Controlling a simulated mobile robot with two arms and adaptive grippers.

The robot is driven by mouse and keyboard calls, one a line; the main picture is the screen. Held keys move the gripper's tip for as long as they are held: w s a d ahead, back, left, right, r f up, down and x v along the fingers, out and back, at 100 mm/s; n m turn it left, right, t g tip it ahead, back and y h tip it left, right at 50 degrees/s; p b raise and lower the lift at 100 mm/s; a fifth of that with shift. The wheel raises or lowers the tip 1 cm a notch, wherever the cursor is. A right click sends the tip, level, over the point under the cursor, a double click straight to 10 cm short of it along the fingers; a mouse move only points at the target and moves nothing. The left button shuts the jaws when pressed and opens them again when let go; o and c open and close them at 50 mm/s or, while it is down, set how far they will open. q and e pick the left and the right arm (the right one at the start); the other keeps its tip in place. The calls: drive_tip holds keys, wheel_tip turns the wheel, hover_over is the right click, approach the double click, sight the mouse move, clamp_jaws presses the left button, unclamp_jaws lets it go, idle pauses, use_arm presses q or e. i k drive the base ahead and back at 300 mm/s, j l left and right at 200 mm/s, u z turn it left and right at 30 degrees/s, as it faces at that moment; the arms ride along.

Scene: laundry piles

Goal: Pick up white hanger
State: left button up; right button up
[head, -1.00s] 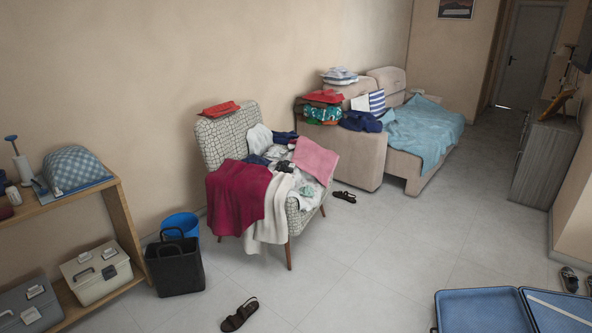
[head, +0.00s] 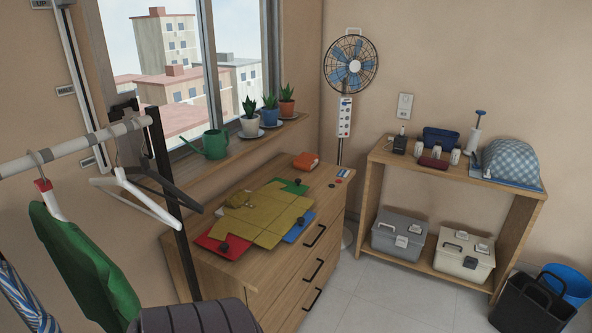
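A white hanger (head: 150,204) hangs empty from the white rail of a clothes rack (head: 70,145) at the left of the head view. A dark grey hanger (head: 160,177) hangs close beside it, partly crossing it in the picture. A green garment (head: 85,265) hangs on another hanger to the left, with a red hook base and a white arm showing. Neither of my grippers is in view.
A shelf unit (head: 521,217) with toolboxes stands at the right. Tiled floor (head: 385,300) lies clear between them.

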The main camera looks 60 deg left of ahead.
sight(165, 217)
drive_tip(key=u, duration=3.05)
drive_tip(key=i+l+u, duration=0.35)
drive_tip(key=l+u, duration=0.15)
drive_tip(key=l, duration=0.25)
drive_tip(key=i+l+u, duration=0.2)
drive_tip(key=l, duration=0.2)
drive_tip(key=k+j, duration=0.05)
drive_tip(key=k, duration=0.05)
